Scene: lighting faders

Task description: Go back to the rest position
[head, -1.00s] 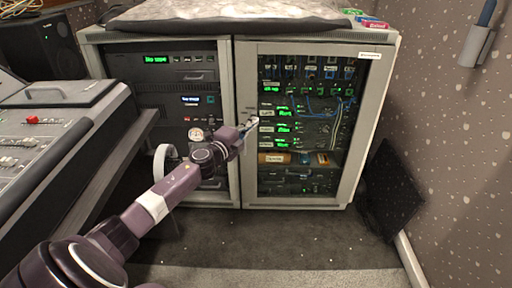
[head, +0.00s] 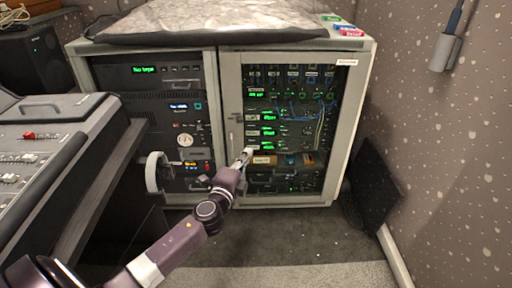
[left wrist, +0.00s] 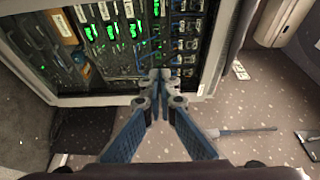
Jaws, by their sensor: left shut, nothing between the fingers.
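My left gripper (head: 246,154) is shut and empty. In the head view its arm comes in from the lower left and its tip is in front of the left part of the rack's glazed right door (head: 342,130). In the left wrist view the closed fingertips (left wrist: 160,76) show in front of the rack's lit equipment, with the rack frame (left wrist: 110,100) just behind them. I cannot tell whether the tip touches the door. My right gripper does not show.
The mixing desk (head: 50,150) stands close on the left, beside my arm. A dark flat panel (head: 375,190) leans at the wall right of the rack. A grey holder (head: 445,52) hangs on the right wall. The carpet (head: 290,240) before the rack is clear.

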